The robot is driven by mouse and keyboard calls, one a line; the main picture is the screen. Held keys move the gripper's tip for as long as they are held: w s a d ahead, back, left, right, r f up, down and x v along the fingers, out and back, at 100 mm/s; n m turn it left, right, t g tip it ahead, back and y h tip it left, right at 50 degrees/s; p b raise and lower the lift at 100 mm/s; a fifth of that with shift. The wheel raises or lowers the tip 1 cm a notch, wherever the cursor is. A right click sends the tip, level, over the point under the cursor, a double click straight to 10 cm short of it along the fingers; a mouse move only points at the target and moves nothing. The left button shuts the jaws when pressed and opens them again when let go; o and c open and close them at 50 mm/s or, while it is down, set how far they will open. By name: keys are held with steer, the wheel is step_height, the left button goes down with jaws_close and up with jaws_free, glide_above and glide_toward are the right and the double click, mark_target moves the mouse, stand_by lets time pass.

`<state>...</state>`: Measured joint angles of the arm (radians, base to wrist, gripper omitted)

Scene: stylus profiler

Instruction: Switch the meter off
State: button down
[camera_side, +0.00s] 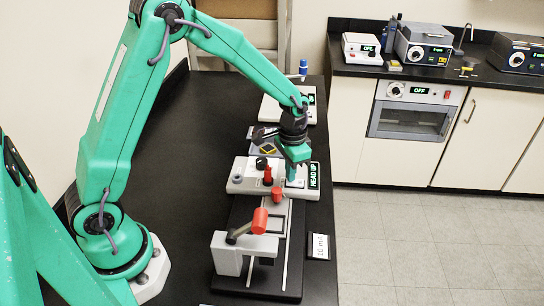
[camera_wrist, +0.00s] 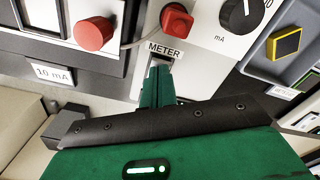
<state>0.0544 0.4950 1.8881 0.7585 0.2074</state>
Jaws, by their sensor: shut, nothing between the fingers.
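The METER label (camera_wrist: 164,49) is on a pale panel in the wrist view, just beyond my fingertips. My gripper (camera_wrist: 159,70) is shut and empty, with its fingertips at the lower edge of this label. Whatever lies under the fingertips is hidden, and I cannot tell whether they touch it. In the side view my gripper (camera_side: 296,178) points down at the right part of a white housing (camera_side: 240,178), beside a lit display reading HEAD UP (camera_side: 313,175). A red square-based knob (camera_wrist: 176,20) is just above the label, and a black mA dial (camera_wrist: 245,15) is to its right.
A red round knob (camera_wrist: 93,33) is left of my fingers; a yellow-and-black button (camera_wrist: 283,45) is to the right. A red-ended lever (camera_side: 260,220) stands in front of the housing. The black bench (camera_side: 170,215) is clear at left.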

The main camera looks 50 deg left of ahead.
steer(key=shift+f, duration=0.35)
steer(key=shift+r, duration=3.55)
steer(key=s+a+r+n+t, duration=0.1)
steer(key=s+r+t, duration=0.2)
steer(key=s+r, duration=0.7)
steer(key=s+a+r+n+t, duration=0.1)
steer(key=s+r+n+t, duration=0.1)
steer(key=s, duration=0.9)
steer(key=shift+s+a+r+t, duration=0.2)
steer(key=shift+s+r+t, duration=0.15)
steer(key=shift+r, duration=0.5)
